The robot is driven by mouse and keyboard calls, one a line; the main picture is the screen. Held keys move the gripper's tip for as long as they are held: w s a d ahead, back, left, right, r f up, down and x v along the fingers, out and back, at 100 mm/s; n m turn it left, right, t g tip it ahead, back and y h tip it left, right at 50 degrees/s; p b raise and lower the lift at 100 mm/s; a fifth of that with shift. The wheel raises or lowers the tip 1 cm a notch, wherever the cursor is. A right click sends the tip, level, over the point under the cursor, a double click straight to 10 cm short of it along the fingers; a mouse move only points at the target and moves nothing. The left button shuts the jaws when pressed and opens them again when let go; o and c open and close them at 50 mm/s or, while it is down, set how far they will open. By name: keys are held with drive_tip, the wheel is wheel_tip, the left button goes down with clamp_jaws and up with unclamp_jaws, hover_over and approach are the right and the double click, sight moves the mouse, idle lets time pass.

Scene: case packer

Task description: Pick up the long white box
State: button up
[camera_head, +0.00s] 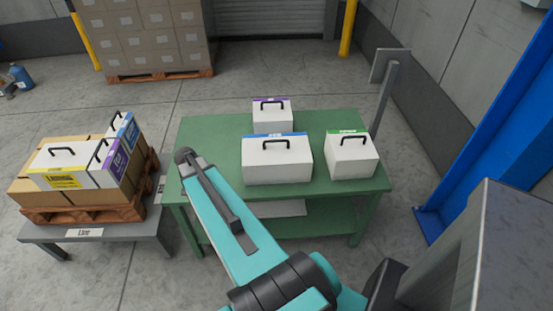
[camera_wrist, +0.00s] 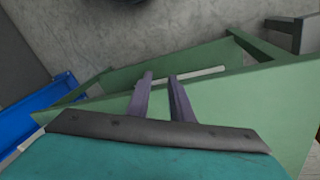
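The widest white box (camera_head: 277,163) on the green table has a black handle and a blue strip along its back edge. Another long white box (camera_head: 62,162) with a black handle and a yellow label lies on the pallet stack at left. My gripper (camera_wrist: 160,77) shows in the wrist view as two grey-purple fingers, apart with no box between them. Green table parts and a pale bar lie behind the fingers. No white box shows in the wrist view. In the head view I cannot make out the fingers; my teal arm reaches over the table's front left.
The green table (camera_head: 215,130) also bears a purple-striped box (camera_head: 272,117) and a green-striped box (camera_head: 350,157). The loaded pallet (camera_head: 85,212) stands on a grey stand (camera_head: 130,232) at left. A grey post (camera_head: 385,95) rises behind the table's right side. A blue column (camera_head: 490,130) stands at right.

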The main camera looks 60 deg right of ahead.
drive_tip(key=d+r+m+h, duration=0.1)
drive_tip(key=d+r+m, duration=0.5)
drive_tip(key=d+r, duration=0.55)
drive_tip(key=m+h, duration=0.2)
drive_tip(key=m, duration=0.5)
approach(276, 141)
wheel_tip(276, 141, up, 3)
drive_tip(key=shift+w+a+f+p, duration=0.1)
drive_tip(key=shift+w+a+p, duration=0.2)
drive_tip(key=shift+w+a, duration=0.25)
drive_tip(key=shift+s+f, duration=0.1)
drive_tip(key=shift+p+x, duration=1.15)
drive_tip(key=shift+x, duration=3.05)
drive_tip(key=shift+f, duration=0.15)
drive_tip(key=shift+p+x, duration=0.95)
drive_tip(key=shift+x, duration=0.2)
drive_tip(key=shift+p+x, duration=0.5)
drive_tip(key=shift+x, duration=0.85)
